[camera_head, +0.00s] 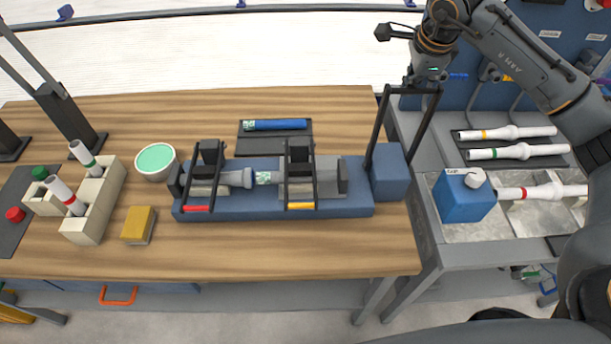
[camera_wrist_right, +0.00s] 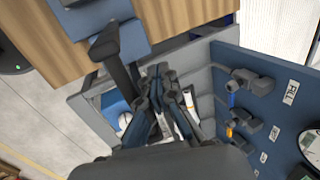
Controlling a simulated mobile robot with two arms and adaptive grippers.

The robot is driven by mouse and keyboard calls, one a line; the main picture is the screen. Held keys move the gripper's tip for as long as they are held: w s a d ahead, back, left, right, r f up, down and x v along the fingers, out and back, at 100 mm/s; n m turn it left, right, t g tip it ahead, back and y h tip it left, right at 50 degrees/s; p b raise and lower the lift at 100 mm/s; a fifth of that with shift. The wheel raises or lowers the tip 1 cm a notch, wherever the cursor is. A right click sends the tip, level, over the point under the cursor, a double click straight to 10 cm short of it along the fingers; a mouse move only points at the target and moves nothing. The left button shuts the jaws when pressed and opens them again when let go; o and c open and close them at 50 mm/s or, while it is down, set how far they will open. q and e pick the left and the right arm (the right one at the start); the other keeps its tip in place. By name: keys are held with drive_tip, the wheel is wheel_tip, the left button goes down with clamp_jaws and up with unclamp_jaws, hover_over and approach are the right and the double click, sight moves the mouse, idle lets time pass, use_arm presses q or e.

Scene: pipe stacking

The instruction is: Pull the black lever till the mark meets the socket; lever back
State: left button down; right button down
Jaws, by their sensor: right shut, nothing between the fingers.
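The black lever (camera_head: 377,128) stands up from a blue block (camera_head: 390,178) at the right end of the blue bench fixture (camera_head: 330,208). Its crossbar is at the top. My right gripper (camera_head: 423,82) is shut and empty at the crossbar; I cannot tell whether it touches. In the right wrist view the shut fingers (camera_wrist_right: 162,75) are beside the black lever (camera_wrist_right: 118,65). The grey socket (camera_head: 245,178) of the left pipe faces the patterned pale mark (camera_head: 263,178), which shows just right of its rim. My left gripper is not in view.
Black clamps with a red handle (camera_head: 197,208) and a yellow handle (camera_head: 301,205) cross the pipes. A blue canister (camera_head: 462,200) and white pipes (camera_head: 512,152) are in the grey trays at right. A green-topped bowl (camera_head: 156,160) and yellow sponge (camera_head: 138,225) are at left.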

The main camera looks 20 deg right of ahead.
drive_tip(key=shift+s, duration=0.15)
drive_tip(key=shift+s+a+f+b, duration=0.1)
drive_tip(key=shift+s+a+b, duration=0.15)
drive_tip(key=shift+s, duration=0.45)
drive_tip(key=shift+s+a+f+b, duration=0.1)
drive_tip(key=shift+s+b, duration=0.2)
drive_tip(key=shift+s, duration=0.35)
drive_tip(key=shift+s+a+b, duration=0.2)
drive_tip(key=shift+s+b, duration=0.1)
drive_tip(key=shift+s, duration=0.4)
drive_tip(key=shift+s+f, duration=0.1)
drive_tip(key=s, duration=0.1)
drive_tip(key=s+b, duration=0.1)
drive_tip(key=s+a+f+b, duration=0.1)
drive_tip(key=s, duration=0.1)
